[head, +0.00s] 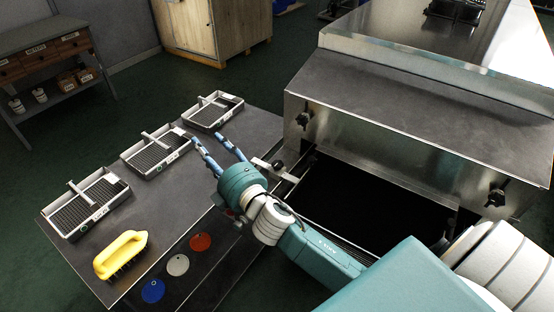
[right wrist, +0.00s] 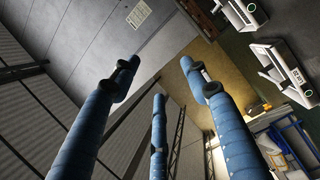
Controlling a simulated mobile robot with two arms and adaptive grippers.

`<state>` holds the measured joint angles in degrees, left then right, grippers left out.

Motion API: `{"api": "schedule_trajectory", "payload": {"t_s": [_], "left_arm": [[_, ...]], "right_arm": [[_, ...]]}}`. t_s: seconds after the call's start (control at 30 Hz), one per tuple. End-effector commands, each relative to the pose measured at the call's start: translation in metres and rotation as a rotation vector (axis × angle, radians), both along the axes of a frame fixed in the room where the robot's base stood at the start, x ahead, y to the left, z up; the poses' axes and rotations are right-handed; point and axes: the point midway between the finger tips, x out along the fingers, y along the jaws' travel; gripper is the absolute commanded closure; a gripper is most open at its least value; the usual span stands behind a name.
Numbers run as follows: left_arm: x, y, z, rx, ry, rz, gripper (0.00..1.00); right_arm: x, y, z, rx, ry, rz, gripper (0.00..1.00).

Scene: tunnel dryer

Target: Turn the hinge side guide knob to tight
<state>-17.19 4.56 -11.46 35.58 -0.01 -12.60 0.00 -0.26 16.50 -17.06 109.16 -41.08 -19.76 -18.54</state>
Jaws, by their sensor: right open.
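My right gripper (head: 209,138) is open and empty above the grey table, its blue fingers spread toward the trays. The right wrist view also shows its fingers (right wrist: 158,75) spread with nothing between them. A black knob (head: 278,166) sits on a pale bracket at the left guide rail, just right of my gripper and apart from it. Two larger black knobs stand on the dryer's front face, one at left (head: 303,119) and one at right (head: 496,195). I cannot tell which knob is the hinge side one. My left gripper is not in view.
The dark conveyor (head: 350,205) runs into the steel dryer (head: 390,105). A workbench (head: 40,37) and wooden crate (head: 190,30) stand behind.

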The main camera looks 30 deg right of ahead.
Motion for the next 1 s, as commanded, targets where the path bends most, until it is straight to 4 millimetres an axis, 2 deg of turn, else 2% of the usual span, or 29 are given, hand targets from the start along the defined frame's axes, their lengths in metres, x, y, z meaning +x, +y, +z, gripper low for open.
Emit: {"api": "schedule_trajectory", "payload": {"t_s": [0.03, 0.1, 0.2, 0.27, 0.33, 0.43, 0.47, 0.5, 0.57, 0.6, 0.67, 0.7, 0.8, 0.9, 1.0], "left_arm": [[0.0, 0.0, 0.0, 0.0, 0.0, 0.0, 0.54], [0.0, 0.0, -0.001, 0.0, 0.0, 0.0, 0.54], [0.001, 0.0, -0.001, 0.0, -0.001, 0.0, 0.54], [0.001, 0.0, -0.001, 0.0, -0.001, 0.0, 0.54], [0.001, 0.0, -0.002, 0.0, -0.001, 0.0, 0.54], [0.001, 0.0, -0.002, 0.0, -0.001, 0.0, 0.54], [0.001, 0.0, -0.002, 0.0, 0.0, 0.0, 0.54], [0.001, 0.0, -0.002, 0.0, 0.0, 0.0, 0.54], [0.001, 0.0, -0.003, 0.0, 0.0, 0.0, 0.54], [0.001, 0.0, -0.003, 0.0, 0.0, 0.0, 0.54], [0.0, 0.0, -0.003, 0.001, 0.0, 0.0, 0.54], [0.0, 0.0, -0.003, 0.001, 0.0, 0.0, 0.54], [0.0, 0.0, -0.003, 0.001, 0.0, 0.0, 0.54], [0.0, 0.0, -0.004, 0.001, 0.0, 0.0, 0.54], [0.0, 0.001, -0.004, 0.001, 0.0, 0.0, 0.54]], "right_arm": [[0.015, 0.022, 0.033, -0.141, -0.12, 0.084, 0.54], [0.025, 0.06, 0.066, -0.361, -0.28, 0.214, 0.54], [0.026, 0.112, 0.086, -0.69, -0.475, 0.406, 0.54], [0.024, 0.136, 0.082, -0.893, -0.57, 0.526, 0.54], [0.021, 0.153, 0.065, -1.13, -0.655, 0.672, 0.54], [0.021, 0.148, 0.026, -1.461, -0.718, 0.896, 0.54], [0.022, 0.139, 0.013, -1.557, -0.722, 0.968, 0.54], [0.023, 0.122, -0.004, -1.679, -0.714, 1.068, 0.54], [0.025, 0.086, -0.027, -1.849, -0.675, 1.223, 0.54], [0.026, 0.055, -0.038, -1.947, -0.628, 1.331, 0.54], [0.025, 0.005, -0.048, -2.067, -0.536, 1.493, 0.54], [0.022, -0.03, -0.051, -2.125, -0.462, 1.597, 0.54], [0.009, -0.107, -0.043, -2.198, -0.267, 1.817, 0.54], [-0.007, -0.16, -0.029, -2.202, -0.105, 1.968, 0.54], [-0.02, -0.187, -0.019, -2.183, -0.014, 2.053, 0.54]]}}
